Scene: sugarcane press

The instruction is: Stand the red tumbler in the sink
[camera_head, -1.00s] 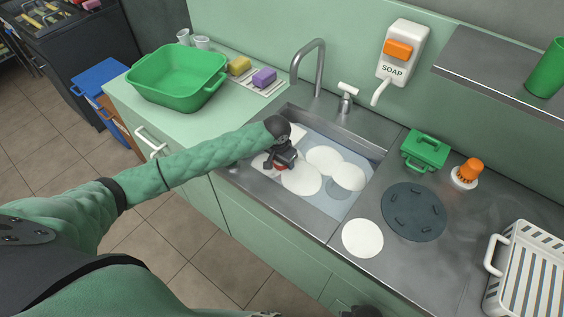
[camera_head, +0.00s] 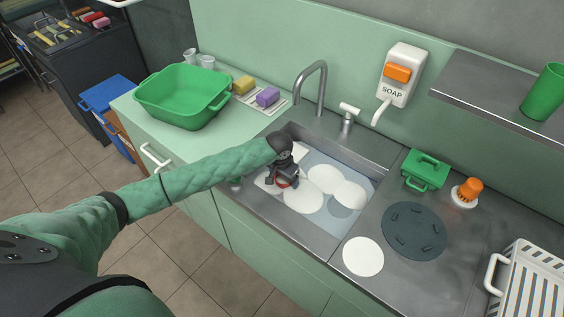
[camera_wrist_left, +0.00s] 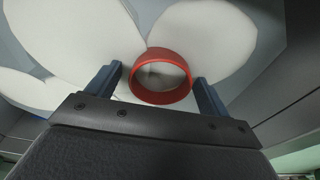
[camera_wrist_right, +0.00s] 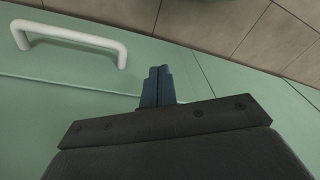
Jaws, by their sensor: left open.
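The red tumbler (camera_wrist_left: 160,97) shows in the left wrist view with its round mouth facing the camera; it looks upright in the sink among white plates. My left gripper (camera_wrist_left: 159,82) is open, with one finger on each side of the tumbler and a gap on both sides. My right gripper (camera_wrist_right: 157,86) is shut and empty in front of a green cabinet front, outside the head view.
Several white plates (camera_head: 302,198) lie in the sink. A faucet (camera_head: 321,85) stands behind it. A green tub (camera_head: 180,95) and sponges (camera_head: 267,96) are on the left counter. A white plate (camera_head: 363,256), dark round mat (camera_head: 414,231) and white rack (camera_head: 530,285) are on the right.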

